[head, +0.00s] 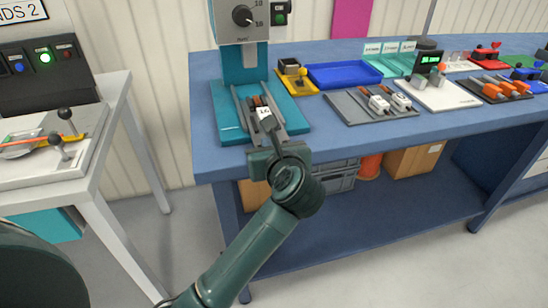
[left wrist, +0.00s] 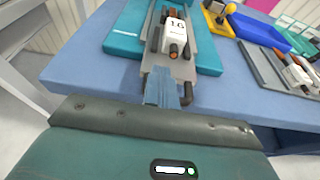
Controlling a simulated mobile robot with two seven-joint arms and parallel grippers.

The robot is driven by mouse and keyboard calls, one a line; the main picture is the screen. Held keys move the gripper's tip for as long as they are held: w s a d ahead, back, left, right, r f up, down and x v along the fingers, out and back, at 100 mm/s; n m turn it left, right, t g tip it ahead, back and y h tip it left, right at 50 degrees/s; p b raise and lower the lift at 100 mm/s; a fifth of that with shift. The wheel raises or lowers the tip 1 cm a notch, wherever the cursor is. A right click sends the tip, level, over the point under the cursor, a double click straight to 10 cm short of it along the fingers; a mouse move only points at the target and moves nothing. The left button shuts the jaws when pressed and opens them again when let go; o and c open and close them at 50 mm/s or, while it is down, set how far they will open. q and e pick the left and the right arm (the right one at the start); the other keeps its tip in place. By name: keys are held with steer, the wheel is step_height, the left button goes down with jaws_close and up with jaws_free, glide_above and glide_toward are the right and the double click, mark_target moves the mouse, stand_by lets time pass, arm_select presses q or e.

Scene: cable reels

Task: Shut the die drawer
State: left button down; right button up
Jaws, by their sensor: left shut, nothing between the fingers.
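The die drawer is a grey slide (left wrist: 182,68) on the teal press base (left wrist: 122,46). In the left wrist view its front end sticks out past the base's near edge, over the blue bench. My right gripper is not in view.
The press column (head: 245,62) rises behind the drawer. To its right on the blue bench (head: 216,162) are a yellow holder (head: 298,86), a blue tray (head: 344,74) and a grey rack (head: 368,112). A white side table (head: 84,188) stands at the left.

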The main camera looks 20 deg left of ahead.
mark_target(255, 119)
arm_select(q)
steer(key=x, duration=0.2)
steer(key=r+x, duration=0.1)
steer(key=x, duration=0.2)
steer(key=r+x, duration=0.1)
steer(key=x, duration=0.2)
steer(key=shift+w+a, duration=0.15)
steer(key=shift+a, duration=0.1)
steer(key=shift+r, duration=0.1)
step_height(255, 119, up, 10)
